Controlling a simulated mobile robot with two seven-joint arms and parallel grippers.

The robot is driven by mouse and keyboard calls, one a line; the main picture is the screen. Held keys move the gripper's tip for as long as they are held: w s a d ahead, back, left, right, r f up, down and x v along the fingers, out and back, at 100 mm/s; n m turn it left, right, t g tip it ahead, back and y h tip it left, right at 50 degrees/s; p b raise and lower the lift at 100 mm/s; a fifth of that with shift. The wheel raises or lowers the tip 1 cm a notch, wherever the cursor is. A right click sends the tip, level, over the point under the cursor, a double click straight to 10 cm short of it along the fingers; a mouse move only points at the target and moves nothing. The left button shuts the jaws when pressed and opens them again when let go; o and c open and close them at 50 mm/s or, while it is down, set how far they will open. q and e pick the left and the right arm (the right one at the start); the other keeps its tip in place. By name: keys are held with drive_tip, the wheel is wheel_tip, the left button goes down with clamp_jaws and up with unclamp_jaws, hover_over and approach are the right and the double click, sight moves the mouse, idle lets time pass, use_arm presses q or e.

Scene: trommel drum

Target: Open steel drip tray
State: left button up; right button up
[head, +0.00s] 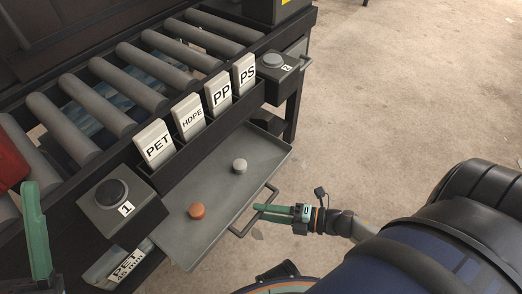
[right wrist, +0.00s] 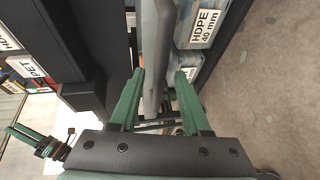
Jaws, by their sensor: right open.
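The steel drip tray (head: 222,180) is a shallow grey tray under the roller table, standing out from it towards me. An orange puck (head: 197,210) and a pale grey puck (head: 239,166) lie on it. Its dark bar handle (head: 240,233) is on the front edge. My right gripper (head: 259,208) is open, with its fingertips at the handle's middle. In the right wrist view its two green fingers (right wrist: 157,85) stand apart on either side of the grey tray edge (right wrist: 155,50); I cannot tell if they touch. One green finger of my left gripper (head: 36,225) shows at the left edge.
Grey rollers (head: 105,92) run above the tray, with a row of labelled cards (head: 188,117) in front. Button boxes (head: 120,205) and (head: 278,64) flank them. A bin labelled HDPE (right wrist: 200,30) shows in the wrist view. The concrete floor at right is clear.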

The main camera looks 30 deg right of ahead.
drive_tip(key=p+v, duration=0.2)
drive_tip(key=v, duration=0.9)
